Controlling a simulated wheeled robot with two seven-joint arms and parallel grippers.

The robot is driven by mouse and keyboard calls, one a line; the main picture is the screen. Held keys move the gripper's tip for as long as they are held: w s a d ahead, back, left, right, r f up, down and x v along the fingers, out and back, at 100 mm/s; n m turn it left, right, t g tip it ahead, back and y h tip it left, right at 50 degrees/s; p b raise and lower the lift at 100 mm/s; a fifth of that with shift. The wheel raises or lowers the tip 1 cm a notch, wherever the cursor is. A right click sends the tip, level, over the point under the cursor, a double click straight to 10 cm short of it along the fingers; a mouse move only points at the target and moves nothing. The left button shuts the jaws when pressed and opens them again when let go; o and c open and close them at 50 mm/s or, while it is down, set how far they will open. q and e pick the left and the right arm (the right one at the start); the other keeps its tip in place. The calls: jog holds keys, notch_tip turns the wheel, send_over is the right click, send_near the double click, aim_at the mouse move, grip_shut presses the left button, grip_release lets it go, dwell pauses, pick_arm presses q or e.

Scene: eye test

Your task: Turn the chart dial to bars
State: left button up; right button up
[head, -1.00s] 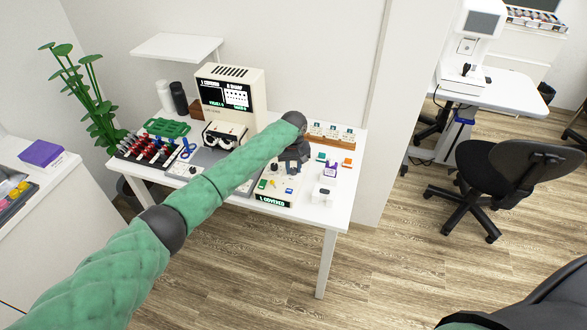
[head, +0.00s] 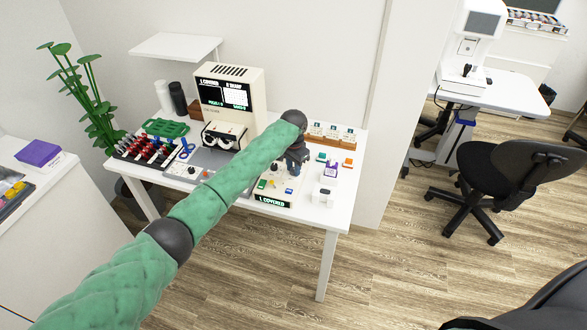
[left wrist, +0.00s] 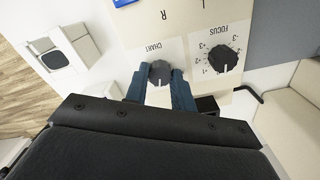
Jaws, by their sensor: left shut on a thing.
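The chart dial (left wrist: 159,73) is a dark round knob on a cream panel, with the word CHART beside it in the left wrist view. My left gripper (left wrist: 160,80) has its blue fingers on either side of the knob, shut on it. In the head view my left gripper (head: 297,160) reaches down over the cream control box (head: 270,192) and hides the dial there. The display screen (head: 225,95) behind shows two panels; its small lettering is hard to read. My right gripper is not in view.
The focus dial (left wrist: 222,59) sits close beside the chart dial. A viewer with two eyepieces (head: 223,137) stands left of the control box. A white box (head: 324,194) and small colored blocks lie right of it. A rack of red-tipped tools (head: 150,148) is at the left.

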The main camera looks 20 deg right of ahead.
pick_arm(q)
jog(key=m+b, duration=0.1)
jog(key=m, duration=0.3)
jog(key=shift+w+r+m, duration=0.1)
jog(key=shift+m, duration=1.2)
jog(key=shift+m+b, duration=0.4)
jog(key=shift+r+m, duration=0.1)
jog(key=shift+m, duration=0.3)
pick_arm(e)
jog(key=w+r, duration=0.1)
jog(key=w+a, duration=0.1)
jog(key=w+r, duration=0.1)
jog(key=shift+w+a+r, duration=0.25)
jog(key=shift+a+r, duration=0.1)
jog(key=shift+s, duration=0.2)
pick_arm(q)
jog(key=o, duration=1)
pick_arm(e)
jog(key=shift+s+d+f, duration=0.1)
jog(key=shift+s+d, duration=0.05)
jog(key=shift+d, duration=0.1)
